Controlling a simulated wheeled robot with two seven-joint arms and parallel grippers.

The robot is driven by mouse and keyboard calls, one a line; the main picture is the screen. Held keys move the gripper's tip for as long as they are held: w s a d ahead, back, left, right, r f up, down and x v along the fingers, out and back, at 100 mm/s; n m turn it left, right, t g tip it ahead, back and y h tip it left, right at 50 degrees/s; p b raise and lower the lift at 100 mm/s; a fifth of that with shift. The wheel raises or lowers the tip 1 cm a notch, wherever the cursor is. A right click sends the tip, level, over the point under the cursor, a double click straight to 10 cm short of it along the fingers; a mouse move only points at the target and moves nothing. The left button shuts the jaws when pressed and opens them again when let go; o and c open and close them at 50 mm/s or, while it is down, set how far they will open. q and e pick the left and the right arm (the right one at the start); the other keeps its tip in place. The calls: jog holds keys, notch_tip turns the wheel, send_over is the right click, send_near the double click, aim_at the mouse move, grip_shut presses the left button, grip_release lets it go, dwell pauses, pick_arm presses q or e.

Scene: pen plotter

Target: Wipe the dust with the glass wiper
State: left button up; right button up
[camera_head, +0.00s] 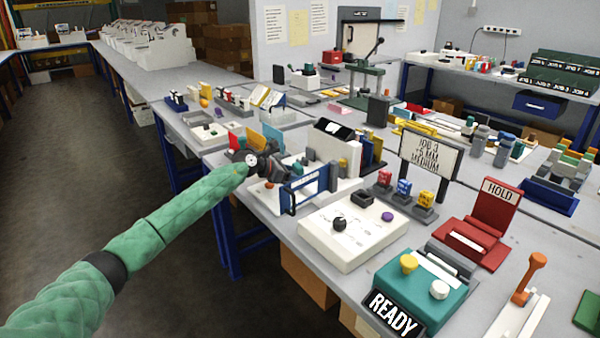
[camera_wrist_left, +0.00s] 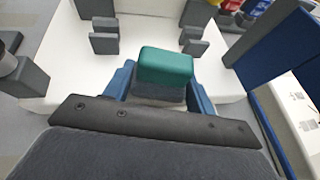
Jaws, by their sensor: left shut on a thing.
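My left gripper (camera_head: 262,168) is at the left edge of the long table, low over a white machine base. In the left wrist view the gripper (camera_wrist_left: 160,88) is shut on a small block with a teal top and grey lower part (camera_wrist_left: 165,66), which seems to be the glass wiper's handle. Its lower part is hidden by the gripper. A blue-framed panel (camera_head: 304,188) stands just right of the gripper. I cannot make out any dust. My right gripper is not in view.
A white box with knobs (camera_head: 352,232), a teal READY box (camera_head: 422,290) and a red HOLD stand (camera_head: 492,210) stand to the right. A JOB 3 sign (camera_head: 430,155) stands behind. Small grey clips (camera_wrist_left: 103,40) rise from the white base near the gripper.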

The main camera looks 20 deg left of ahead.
aim_at(296, 167)
pick_arm(q)
jog(key=shift+s+a+f, duration=0.1)
jog(key=shift+s+a, duration=0.6)
jog(key=shift+s, duration=0.15)
jog(key=shift+s+a, duration=0.65)
jog(key=shift+s, duration=0.2)
jog(key=shift+w+r+p, duration=0.1)
jog(key=shift+r+p, duration=1.2)
jog(key=shift+r, duration=1.85)
jog(key=shift+r+p, duration=0.65)
jog(key=shift+r, duration=0.85)
